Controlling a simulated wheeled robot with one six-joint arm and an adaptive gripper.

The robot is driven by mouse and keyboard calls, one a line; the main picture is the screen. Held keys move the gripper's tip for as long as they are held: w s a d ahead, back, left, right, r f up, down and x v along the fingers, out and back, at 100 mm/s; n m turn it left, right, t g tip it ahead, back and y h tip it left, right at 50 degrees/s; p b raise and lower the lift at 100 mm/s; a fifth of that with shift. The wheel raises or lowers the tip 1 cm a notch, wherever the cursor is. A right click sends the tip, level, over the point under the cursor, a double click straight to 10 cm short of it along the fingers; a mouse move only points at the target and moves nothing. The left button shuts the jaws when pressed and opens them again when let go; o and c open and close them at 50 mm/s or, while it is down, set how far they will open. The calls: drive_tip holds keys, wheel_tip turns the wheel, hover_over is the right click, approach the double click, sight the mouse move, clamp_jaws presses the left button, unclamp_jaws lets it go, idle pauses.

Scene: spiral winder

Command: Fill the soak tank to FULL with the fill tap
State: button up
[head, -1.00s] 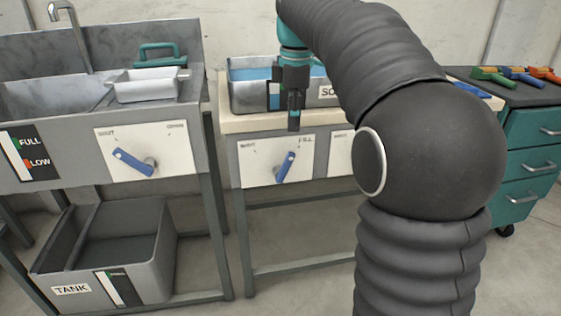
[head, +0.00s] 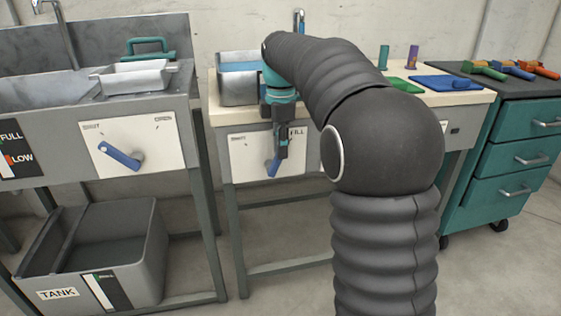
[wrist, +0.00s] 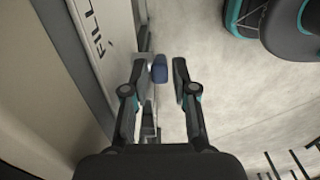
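The soak tank (head: 232,90) is a grey metal basin on the middle bench, with blue water in it. My arm hides its right part, and I cannot read its level. The fill tap's blue lever (head: 272,168) is on the white panel (head: 242,162) below, leaning up and right toward FILL. My gripper (head: 283,152) points down in front of its upper end. In the wrist view my gripper (wrist: 160,72) is open, with the blue lever end (wrist: 160,69) between the fingertips and a visible gap on each side.
At left is a sink bench with another blue lever (head: 120,156), a white tray (head: 132,77) and a lower tank (head: 110,268). At right are a teal drawer cabinet (head: 520,160) and coloured mats (head: 445,83). The floor in front is bare.

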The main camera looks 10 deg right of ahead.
sight(281, 162)
drive_tip(key=shift+f, duration=1.65)
clamp_jaws()
